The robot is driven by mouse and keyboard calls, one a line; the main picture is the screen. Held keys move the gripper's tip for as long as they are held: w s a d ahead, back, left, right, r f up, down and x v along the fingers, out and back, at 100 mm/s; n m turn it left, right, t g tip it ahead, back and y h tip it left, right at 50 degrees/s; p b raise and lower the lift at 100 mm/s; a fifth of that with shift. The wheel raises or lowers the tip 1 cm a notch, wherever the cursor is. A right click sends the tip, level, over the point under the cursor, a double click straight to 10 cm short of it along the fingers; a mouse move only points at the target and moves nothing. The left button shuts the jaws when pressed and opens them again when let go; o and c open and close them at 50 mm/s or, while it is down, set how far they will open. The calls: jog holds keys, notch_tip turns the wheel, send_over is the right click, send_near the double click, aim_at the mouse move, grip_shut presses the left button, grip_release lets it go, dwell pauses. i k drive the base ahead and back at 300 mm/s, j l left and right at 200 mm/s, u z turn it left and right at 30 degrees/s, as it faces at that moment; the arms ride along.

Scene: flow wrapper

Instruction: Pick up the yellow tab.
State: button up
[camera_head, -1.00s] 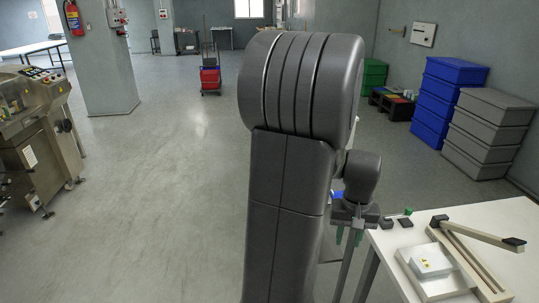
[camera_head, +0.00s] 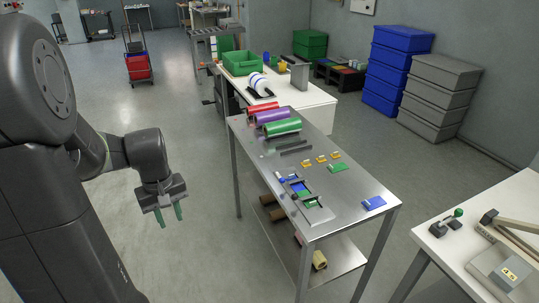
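Three small yellow pieces lie in a row on the steel table (camera_head: 345,195): a left one (camera_head: 307,163), a middle one (camera_head: 321,159) and a right one (camera_head: 335,155). I cannot tell which is the yellow tab. My gripper (camera_head: 170,215) hangs in the air left of the steel table, pointing down. Its two green-tipped fingers are apart with nothing between them.
Red, purple and green rolls (camera_head: 282,127) lie at the table's far end. A green card (camera_head: 338,167), a blue card (camera_head: 374,203) and a tray (camera_head: 303,190) lie nearer. A white table (camera_head: 435,265) stands at right. Open floor lies below my gripper.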

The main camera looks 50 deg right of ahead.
aim_at(305, 163)
jog(key=i+l+z, duration=0.1)
jog(key=i+z, duration=0.3)
jog(key=i+j+z, duration=0.1)
jog(key=i+z, duration=0.25)
jog(key=i, duration=0.3)
jog(key=i+j+z, duration=0.2)
jog(key=i+z, duration=0.2)
jog(key=i+l+z, duration=0.1)
jog(key=i+z, duration=0.2)
jog(key=z, duration=0.15)
jog(key=i+z, duration=0.3)
jog(key=z, duration=0.15)
jog(key=i+j+z, duration=0.1)
jog(key=i+z, duration=0.25)
jog(key=z, duration=0.15)
jog(key=i+j+z, duration=0.2)
jog(key=z, duration=0.25)
jog(key=i+j+z, duration=0.15)
jog(key=i+z, duration=0.2)
